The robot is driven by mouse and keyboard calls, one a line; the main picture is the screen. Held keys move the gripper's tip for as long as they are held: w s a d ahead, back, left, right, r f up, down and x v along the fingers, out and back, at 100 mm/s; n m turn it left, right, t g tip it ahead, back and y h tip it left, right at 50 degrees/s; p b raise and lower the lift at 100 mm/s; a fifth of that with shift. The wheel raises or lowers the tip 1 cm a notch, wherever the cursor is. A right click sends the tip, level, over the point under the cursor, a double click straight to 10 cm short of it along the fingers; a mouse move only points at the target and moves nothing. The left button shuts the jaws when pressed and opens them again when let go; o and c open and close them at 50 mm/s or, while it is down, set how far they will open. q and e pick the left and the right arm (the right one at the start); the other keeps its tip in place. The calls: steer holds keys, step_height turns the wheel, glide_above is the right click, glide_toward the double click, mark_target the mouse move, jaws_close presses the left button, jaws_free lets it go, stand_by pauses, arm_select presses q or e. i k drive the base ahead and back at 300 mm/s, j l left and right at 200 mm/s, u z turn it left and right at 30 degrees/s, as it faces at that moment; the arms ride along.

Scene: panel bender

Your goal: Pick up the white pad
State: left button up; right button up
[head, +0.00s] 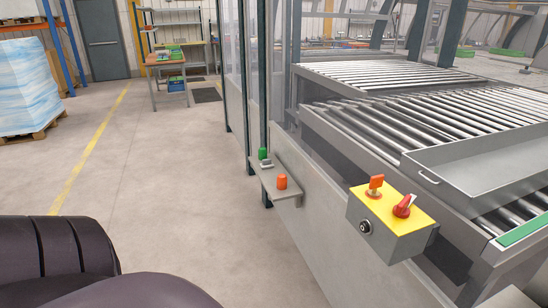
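A small pale, flat piece (267,163) lies on the narrow grey shelf (268,187) fixed to the machine's side. It is too small to tell for sure that it is the white pad. A green round piece (263,153) is just behind it, and an orange cylinder (282,181) stands in front of it on the same shelf. Neither of my grippers is in view.
A yellow-topped control box (392,222) with an orange key-like switch and a red knob juts out right of the shelf. A roller conveyor (430,115) carries a grey metal tray (480,165). The floor (170,180) left of the shelf is clear.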

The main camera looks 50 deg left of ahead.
mark_target(266, 163)
steer(key=u, duration=1.7)
